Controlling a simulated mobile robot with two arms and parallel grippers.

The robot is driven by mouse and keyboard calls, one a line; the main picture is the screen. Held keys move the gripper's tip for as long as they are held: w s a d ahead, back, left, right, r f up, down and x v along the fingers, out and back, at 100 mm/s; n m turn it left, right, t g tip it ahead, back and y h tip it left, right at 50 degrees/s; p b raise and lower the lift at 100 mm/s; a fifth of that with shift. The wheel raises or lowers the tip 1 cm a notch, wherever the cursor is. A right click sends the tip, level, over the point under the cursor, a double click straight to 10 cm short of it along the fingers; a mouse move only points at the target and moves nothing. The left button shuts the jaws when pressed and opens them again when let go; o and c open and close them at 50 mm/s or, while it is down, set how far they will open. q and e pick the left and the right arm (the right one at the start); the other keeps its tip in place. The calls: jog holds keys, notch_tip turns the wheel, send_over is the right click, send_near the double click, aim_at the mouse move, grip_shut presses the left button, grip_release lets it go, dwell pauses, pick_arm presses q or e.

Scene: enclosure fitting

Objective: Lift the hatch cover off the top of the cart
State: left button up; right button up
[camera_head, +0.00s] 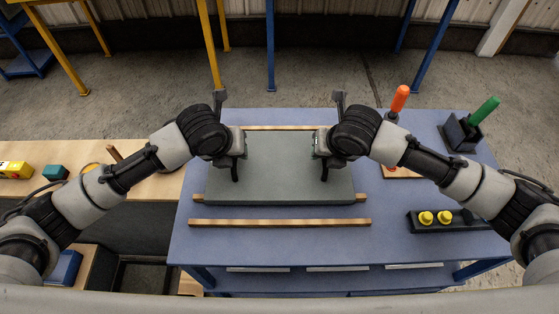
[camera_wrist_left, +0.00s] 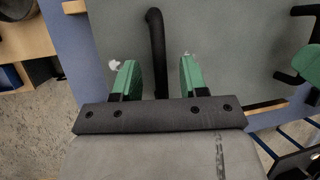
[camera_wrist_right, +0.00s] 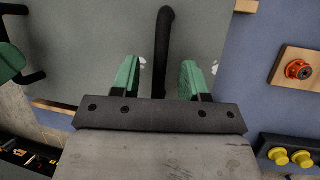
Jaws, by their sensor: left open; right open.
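The hatch cover (camera_head: 280,170) is a flat grey-green panel lying on wooden strips on top of the blue cart (camera_head: 400,230). It has a black bar handle near its left side (camera_wrist_left: 157,50) and another near its right side (camera_wrist_right: 164,50). My left gripper (camera_wrist_left: 157,75) is open, with its green fingers on either side of the left handle. My right gripper (camera_wrist_right: 162,75) is open, with its green fingers on either side of the right handle. Gaps show between fingers and handles in both wrist views. In the head view my wrists partly hide the handles.
A wooden strip (camera_head: 280,222) lies in front of the cover. On the cart's right are a black block with yellow knobs (camera_head: 447,219), an orange-handled tool (camera_head: 399,98) and a green-handled tool in a black holder (camera_head: 461,133). A wooden bench (camera_head: 130,186) adjoins on the left.

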pick_arm(q)
jog(key=shift+x, duration=0.95)
pick_arm(e)
jog(key=shift+x, duration=0.95)
pick_arm(q)
grip_shut()
pick_arm(e)
grip_shut()
pick_arm(q)
jog(key=shift+w+r, duration=0.15)
jog(key=shift+r, duration=0.1)
pick_arm(e)
jog(key=shift+w+r, duration=0.15)
jog(key=shift+r, duration=0.15)
